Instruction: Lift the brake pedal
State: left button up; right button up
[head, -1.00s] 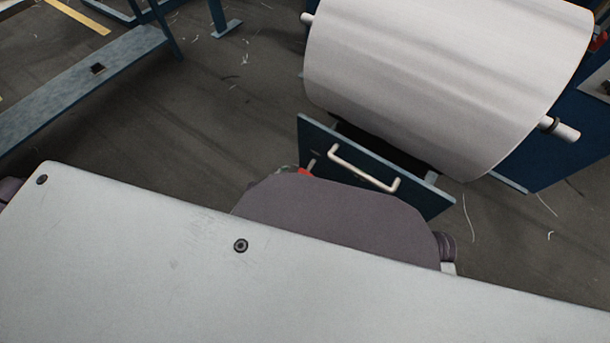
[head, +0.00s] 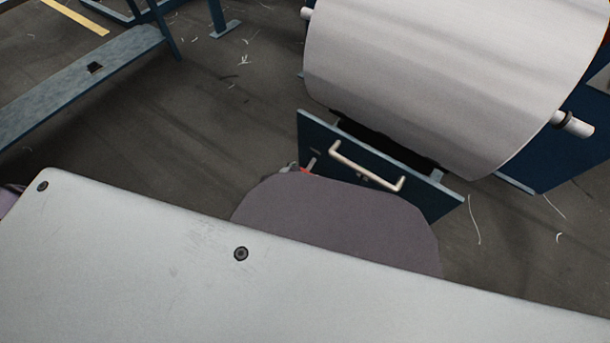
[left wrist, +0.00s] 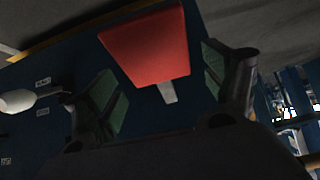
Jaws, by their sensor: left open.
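The brake pedal is a flat red plate (left wrist: 150,45) on a short grey stem, in front of a dark blue panel in the left wrist view. In the head view only a small red bit (head: 305,171) shows at the panel's left side, above my own dark rounded arm part. My left gripper (left wrist: 160,72) is open, with one green-padded finger on each side of the pedal. In the head view my left gripper (head: 289,167) is almost wholly hidden. My right gripper is not in view.
A blue panel (head: 425,200) with a pale bar handle (head: 365,166) stands below a large white fabric roll (head: 450,80). A blue frame beam (head: 80,85) lies at the upper left. Grey floor (head: 190,120) with thread scraps is clear between them.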

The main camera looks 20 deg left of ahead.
aim_at(306, 173)
pick_arm(q)
jog(key=shift+b+x, duration=0.5)
jog(key=shift+x, duration=0.6)
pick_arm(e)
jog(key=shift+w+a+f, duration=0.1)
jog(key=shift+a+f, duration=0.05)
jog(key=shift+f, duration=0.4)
pick_arm(q)
jog(key=shift+c, duration=0.3)
